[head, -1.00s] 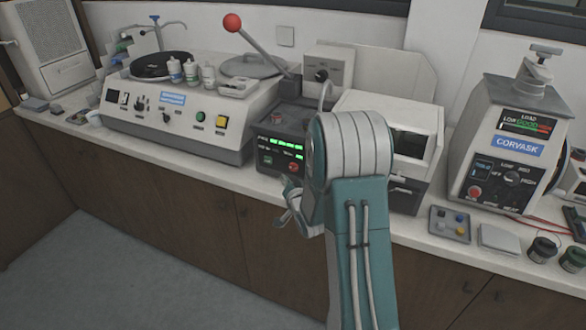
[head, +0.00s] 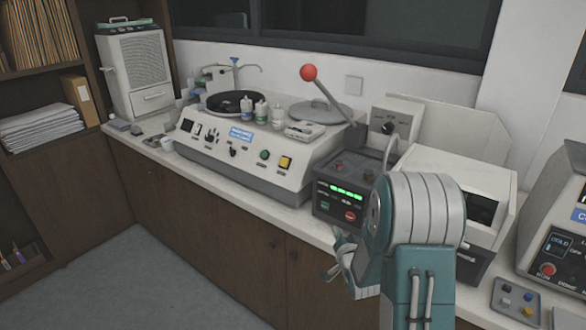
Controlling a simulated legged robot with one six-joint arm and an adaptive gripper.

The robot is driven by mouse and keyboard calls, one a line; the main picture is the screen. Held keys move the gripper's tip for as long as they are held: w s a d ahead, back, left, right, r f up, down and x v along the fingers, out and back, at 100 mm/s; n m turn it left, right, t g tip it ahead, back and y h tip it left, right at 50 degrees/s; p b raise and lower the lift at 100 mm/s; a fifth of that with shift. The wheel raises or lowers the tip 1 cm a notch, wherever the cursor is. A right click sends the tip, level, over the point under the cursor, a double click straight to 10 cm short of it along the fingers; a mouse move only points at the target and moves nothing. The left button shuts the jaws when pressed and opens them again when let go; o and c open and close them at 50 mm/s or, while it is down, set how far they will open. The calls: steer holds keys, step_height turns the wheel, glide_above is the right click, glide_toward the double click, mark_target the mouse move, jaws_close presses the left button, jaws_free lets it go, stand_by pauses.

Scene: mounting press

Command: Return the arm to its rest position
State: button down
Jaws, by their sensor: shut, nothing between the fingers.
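My arm, teal with a white ribbed joint, rises from the lower right of the head view. My gripper (head: 340,262) is shut and empty, low at the left of the arm, in front of the wooden cabinet fronts. It is apart from the mounting press (head: 341,192), which has green lit displays and a lever with a red ball (head: 309,73). My arm hides part of the press's right side and the bench edge there.
A polishing machine (head: 229,158) with bottles on top stands left of the press. A white box-shaped machine (head: 460,163) and a second instrument (head: 560,245) stand to the right. A small tray of coloured buttons (head: 515,299) lies near the bench edge. Shelves (head: 45,80) stand at far left; the floor (head: 150,280) is clear.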

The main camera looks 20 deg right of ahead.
steer(key=s+a+r+n+g, duration=0.2)
steer(key=s+a+r+g, duration=0.15)
steer(key=s+r, duration=0.2)
steer(key=s+a+r+n+g, duration=0.2)
steer(key=s+a+r, duration=0.2)
steer(key=r, duration=0.3)
steer(key=s+a+r+n+g, duration=0.1)
steer(key=s+a, duration=0.1)
steer(key=s, duration=0.5)
steer(key=s+a+r+n+g+y, duration=0.1)
steer(key=s+a+r+n+g, duration=0.1)
steer(key=s, duration=0.6)
steer(key=s+a+r+n+g+y, duration=0.1)
steer(key=s+a, duration=0.3)
steer(key=s, duration=0.4)
steer(key=shift+r+n+g, duration=0.25)
steer(key=shift+n+g, duration=0.15)
steer(key=shift+g, duration=0.15)
stand_by(1.0)
